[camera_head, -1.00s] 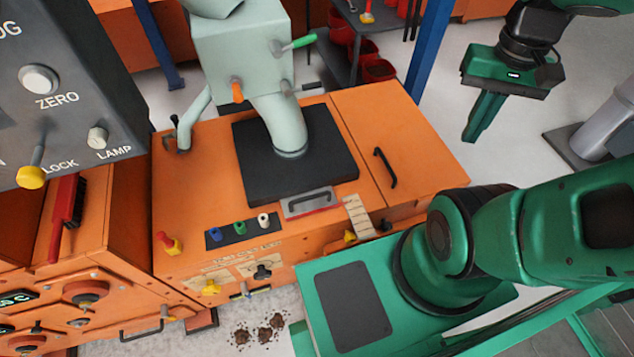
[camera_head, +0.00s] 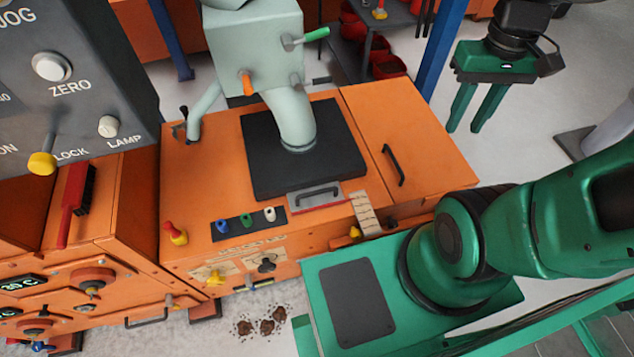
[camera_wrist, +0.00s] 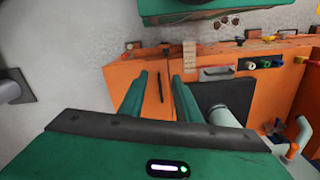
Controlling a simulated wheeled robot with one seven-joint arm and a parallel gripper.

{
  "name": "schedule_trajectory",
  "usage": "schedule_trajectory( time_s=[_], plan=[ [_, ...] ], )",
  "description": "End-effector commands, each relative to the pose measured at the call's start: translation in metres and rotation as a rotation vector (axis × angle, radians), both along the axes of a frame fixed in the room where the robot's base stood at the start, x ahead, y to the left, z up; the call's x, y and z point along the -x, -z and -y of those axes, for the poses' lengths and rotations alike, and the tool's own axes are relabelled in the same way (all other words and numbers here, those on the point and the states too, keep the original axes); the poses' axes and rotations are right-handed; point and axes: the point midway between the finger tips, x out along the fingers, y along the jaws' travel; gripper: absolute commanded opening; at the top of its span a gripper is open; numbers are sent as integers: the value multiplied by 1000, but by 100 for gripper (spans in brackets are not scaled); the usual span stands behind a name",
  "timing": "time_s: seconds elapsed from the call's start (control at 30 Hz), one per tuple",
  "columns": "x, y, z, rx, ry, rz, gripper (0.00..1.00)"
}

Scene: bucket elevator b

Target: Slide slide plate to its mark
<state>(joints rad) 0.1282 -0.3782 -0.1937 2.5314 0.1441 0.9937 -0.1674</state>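The likely slide plate is a small grey plate with a dark handle (camera_head: 314,197) at the front edge of the black square pad on the orange cabinet. A red strip (camera_head: 316,206) shows along its front edge; I cannot tell whether this is its mark. The plate also appears in the wrist view (camera_wrist: 216,73), beyond my fingers. My gripper (camera_head: 466,128) is open and empty, raised to the right of the cabinet and well apart from the plate. Its two fingers (camera_wrist: 160,75) point toward the cabinet in the wrist view.
A pale chute (camera_head: 292,120) rises from the black pad. A ribbed beige strip (camera_head: 364,212) and a black door handle (camera_head: 393,165) are right of the plate. Blue, green and white knobs (camera_head: 248,220) sit to its left. Open floor lies right of the cabinet.

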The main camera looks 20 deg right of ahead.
Motion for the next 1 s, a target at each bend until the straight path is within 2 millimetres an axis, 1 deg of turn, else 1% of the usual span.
schedule_trajectory(
  time_s=[0.03,0.17,0.2,0.27,0.3,0.37,0.4,0.47,0.5,0.57,0.6,0.73,0.8,0.9,1.0],
  plan=[
    [-15,7,-7,-1,-97,-16,30],
    [-52,25,-28,-7,-345,-36,30],
    [-63,31,-36,-11,-421,-41,30],
    [-78,42,-49,-17,-535,-51,30],
    [-87,49,-58,-23,-611,-57,30],
    [-100,62,-72,-32,-723,-67,30],
    [-109,70,-83,-38,-799,-71,30],
    [-120,84,-99,-50,-912,-80,30],
    [-127,93,-111,-59,-985,-86,30],
    [-136,108,-129,-74,-1097,-93,30],
    [-141,118,-141,-84,-1170,-98,30],
    [-152,154,-182,-123,-1405,-111,30],
    [-155,173,-204,-145,-1522,-116,30],
    [-155,195,-230,-174,-1659,-119,30],
    [-154,212,-247,-197,-1753,-122,30]
  ],
)
